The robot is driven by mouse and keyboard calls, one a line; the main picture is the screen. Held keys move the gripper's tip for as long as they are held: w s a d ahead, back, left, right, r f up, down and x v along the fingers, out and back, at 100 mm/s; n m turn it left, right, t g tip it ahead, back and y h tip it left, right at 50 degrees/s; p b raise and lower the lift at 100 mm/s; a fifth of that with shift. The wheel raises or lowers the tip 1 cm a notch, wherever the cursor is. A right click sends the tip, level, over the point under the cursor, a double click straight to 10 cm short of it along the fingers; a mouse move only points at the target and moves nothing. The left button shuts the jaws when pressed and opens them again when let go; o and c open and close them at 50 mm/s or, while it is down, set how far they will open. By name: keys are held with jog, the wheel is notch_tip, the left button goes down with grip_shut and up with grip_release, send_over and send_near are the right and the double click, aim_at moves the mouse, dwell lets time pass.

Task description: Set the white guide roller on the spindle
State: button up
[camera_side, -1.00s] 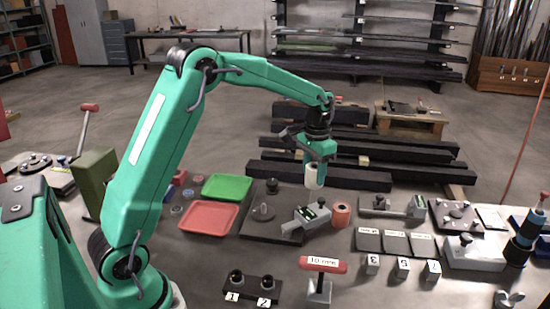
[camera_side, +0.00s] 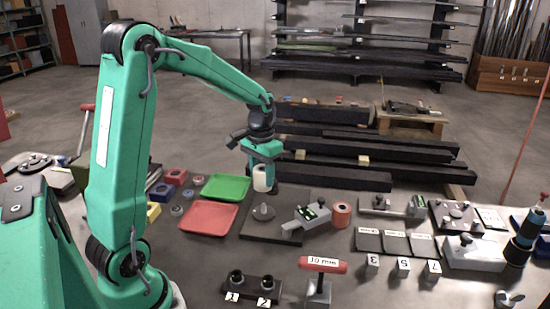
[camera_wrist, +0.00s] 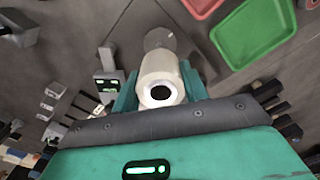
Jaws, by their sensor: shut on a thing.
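The white guide roller (camera_side: 260,182) is held upright between the fingers of my gripper (camera_side: 261,166), in the air above the dark base plate (camera_side: 290,232). In the wrist view the roller (camera_wrist: 160,84) shows its round dark bore, with a green finger of my gripper (camera_wrist: 157,90) on each side. A grey round piece with a short upright post, seemingly the spindle (camera_side: 263,212), stands on the plate. In the side view it is below the roller and apart from it. In the wrist view a grey round shape shows beyond the roller, partly hidden by it.
A green tray (camera_side: 227,187) and a red tray (camera_side: 209,218) lie left of the plate. A grey device with a green display (camera_side: 308,216) sits on its right, beside an orange roll (camera_side: 340,214). A red-handled tool (camera_side: 322,265) and a black two-post stand (camera_side: 251,288) are in front.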

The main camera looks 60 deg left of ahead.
aim_at(263, 204)
jog(key=shift+f, duration=0.2)
jog(key=shift+f, duration=2)
jog(key=shift+f, duration=2.1)
dwell(1.9)
jog(key=o, duration=1.7)
